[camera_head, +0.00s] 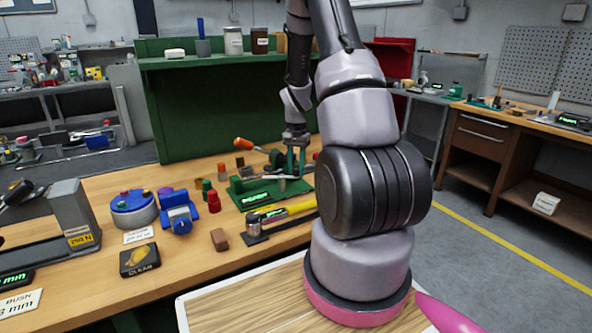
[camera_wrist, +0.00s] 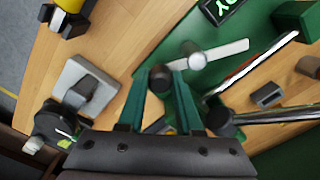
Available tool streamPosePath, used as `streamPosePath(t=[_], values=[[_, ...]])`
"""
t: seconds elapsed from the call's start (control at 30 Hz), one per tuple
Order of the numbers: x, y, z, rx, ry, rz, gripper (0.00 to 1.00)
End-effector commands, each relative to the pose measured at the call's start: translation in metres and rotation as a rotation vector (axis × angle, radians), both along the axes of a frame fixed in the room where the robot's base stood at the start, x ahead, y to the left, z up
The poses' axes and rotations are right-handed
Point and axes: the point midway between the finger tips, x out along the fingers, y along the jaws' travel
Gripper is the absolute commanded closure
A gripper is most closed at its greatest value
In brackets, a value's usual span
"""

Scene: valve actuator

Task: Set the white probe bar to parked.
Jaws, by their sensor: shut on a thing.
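The white probe bar (camera_wrist: 226,51) shows in the wrist view above a green base plate, running from a round grey hub (camera_wrist: 193,56) to the upper right. My gripper (camera_wrist: 160,80) has its two green fingers closed around a dark round knob (camera_wrist: 160,75) at the bar's left end. The knob partly hides between the fingers. In the head view my gripper (camera_head: 294,172) points down at the green fixture (camera_head: 268,193) on the bench. The bar is too small and too hidden there to make out.
A lit display (camera_wrist: 223,8) sits beside the bar. A metal rod (camera_wrist: 262,63) and a dark-ended lever (camera_wrist: 265,116) lie close on the right. A grey block (camera_wrist: 85,88) stands left. In the head view, an orange-handled tool (camera_head: 245,143) lies behind the fixture.

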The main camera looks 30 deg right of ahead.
Motion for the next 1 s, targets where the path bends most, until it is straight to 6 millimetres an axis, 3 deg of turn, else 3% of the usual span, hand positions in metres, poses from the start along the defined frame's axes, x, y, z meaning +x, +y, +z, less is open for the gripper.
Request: streamPosePath(t=[0.33,0.87,0.9,0.93,1.0], values=[[0.0066,-0.0028,0.0003,0.0,-0.001,0.128,1.0],[0.0078,-0.0029,0.0005,-0.001,-0.002,0.148,1.0],[0.0078,-0.0029,0.0005,-0.001,-0.002,0.148,0.51],[0.0078,-0.0028,0.0005,-0.001,-0.002,0.148,0.4],[0.0076,-0.0028,0.0004,-0.001,-0.002,0.147,0.36]])
